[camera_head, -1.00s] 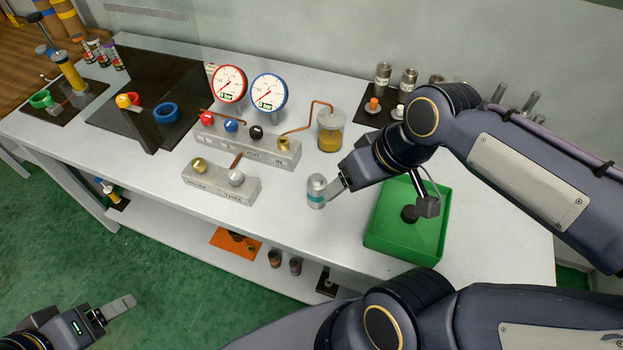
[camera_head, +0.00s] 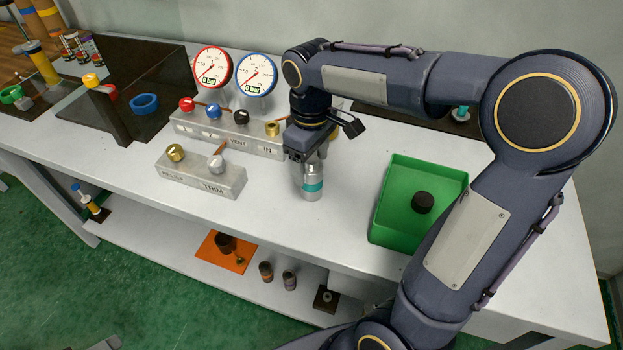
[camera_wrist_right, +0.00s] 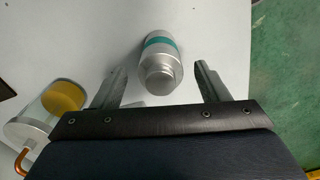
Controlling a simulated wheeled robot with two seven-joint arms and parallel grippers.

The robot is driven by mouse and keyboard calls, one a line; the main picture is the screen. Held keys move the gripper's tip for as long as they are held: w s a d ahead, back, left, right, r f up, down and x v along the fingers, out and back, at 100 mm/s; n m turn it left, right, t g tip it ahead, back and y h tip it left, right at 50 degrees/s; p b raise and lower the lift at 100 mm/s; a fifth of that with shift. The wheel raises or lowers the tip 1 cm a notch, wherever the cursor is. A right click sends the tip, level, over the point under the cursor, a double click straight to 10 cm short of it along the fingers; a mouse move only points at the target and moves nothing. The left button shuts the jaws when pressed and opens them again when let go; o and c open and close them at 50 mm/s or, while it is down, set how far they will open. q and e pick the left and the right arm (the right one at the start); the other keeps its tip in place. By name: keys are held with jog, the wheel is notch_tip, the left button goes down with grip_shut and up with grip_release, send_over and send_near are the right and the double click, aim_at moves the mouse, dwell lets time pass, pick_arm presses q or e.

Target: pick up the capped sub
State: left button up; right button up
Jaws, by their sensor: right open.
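The capped sub, a silver cylinder with a teal band (camera_head: 313,187), stands on the white bench left of the green tray. In the right wrist view the sub (camera_wrist_right: 160,58) shows its stepped, narrower end towards me. My right gripper (camera_head: 308,165) comes down over the sub's upper part, its fingers pointing down and partly hiding it. In the wrist view the open fingers (camera_wrist_right: 160,78) lie on either side of the sub's near end, with a gap on each side. My left gripper is not clearly in view.
The green tray (camera_head: 381,239) holds a dark round piece (camera_head: 423,202). The grey TRIM block (camera_head: 200,179) is left of the sub, and the valve block (camera_head: 205,130) with two gauges is behind. A cup with yellow contents (camera_wrist_right: 62,98) is near my fingers in the wrist view.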

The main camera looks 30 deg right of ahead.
jog(key=shift+f, duration=0.85)
jog(key=shift+c, duration=0.5)
jog(key=c, duration=1.2)
jog(key=shift+c, duration=0.3)
jog(key=shift+r, duration=0.2)
